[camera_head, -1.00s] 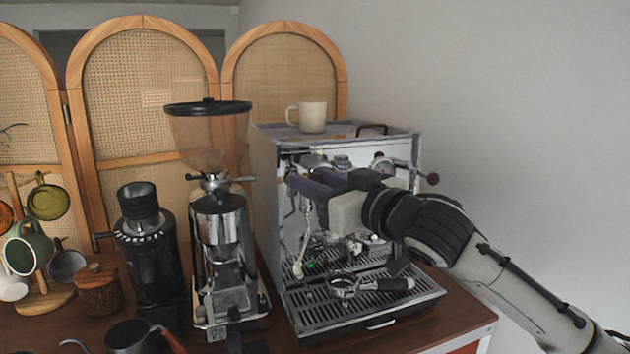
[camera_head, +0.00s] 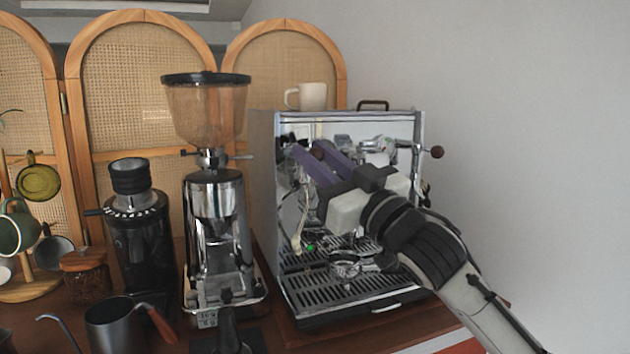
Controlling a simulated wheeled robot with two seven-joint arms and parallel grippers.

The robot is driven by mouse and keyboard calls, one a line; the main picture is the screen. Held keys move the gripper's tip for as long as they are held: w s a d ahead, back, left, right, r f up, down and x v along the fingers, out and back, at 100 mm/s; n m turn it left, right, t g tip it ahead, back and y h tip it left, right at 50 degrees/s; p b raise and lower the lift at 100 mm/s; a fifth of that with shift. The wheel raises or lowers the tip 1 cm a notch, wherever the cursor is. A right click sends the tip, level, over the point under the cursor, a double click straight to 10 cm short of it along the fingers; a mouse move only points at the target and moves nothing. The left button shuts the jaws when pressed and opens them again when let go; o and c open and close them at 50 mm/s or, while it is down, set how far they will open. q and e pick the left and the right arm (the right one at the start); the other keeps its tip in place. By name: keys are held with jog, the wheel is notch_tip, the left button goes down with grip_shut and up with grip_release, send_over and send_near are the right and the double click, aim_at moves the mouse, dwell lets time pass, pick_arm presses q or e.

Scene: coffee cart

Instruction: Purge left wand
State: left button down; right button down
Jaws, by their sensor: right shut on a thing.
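The espresso machine (camera_head: 262,190) stands at the centre right on the brown counter. Its left steam wand (camera_head: 300,222) hangs down at the front left above the drip tray (camera_head: 340,304). My right gripper (camera_head: 304,155) reaches in from the right, its purple fingers at the upper left of the machine's front panel, near the top of the wand. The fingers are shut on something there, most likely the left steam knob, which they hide. A portafilter (camera_head: 345,269) lies low over the drip tray, partly behind my right arm. My left gripper is not in view.
A white mug (camera_head: 312,96) stands on top of the machine. A chrome grinder (camera_head: 215,215) and a black grinder (camera_head: 140,240) stand to its left. A rattan screen (camera_head: 140,85) stands behind.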

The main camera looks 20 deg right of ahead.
jog(key=shift+f+y+b, duration=0.3)
jog(key=shift+f+b, duration=0.2)
jog(key=shift+f, duration=0.1)
jog(key=shift+n+t+b, duration=0.3)
jog(key=shift+t+b, duration=0.3)
jog(key=shift+b, duration=0.15)
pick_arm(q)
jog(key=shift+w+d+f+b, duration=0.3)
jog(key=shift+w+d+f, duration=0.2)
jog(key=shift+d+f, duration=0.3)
pick_arm(e)
jog(key=shift+y, duration=0.4)
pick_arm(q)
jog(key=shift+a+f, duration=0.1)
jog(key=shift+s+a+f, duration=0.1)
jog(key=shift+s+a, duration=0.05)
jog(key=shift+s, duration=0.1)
pick_arm(e)
jog(key=shift+r, duration=0.1)
jog(key=c, duration=1.5)
grip_release()
jog(key=shift+c, duration=0.2)
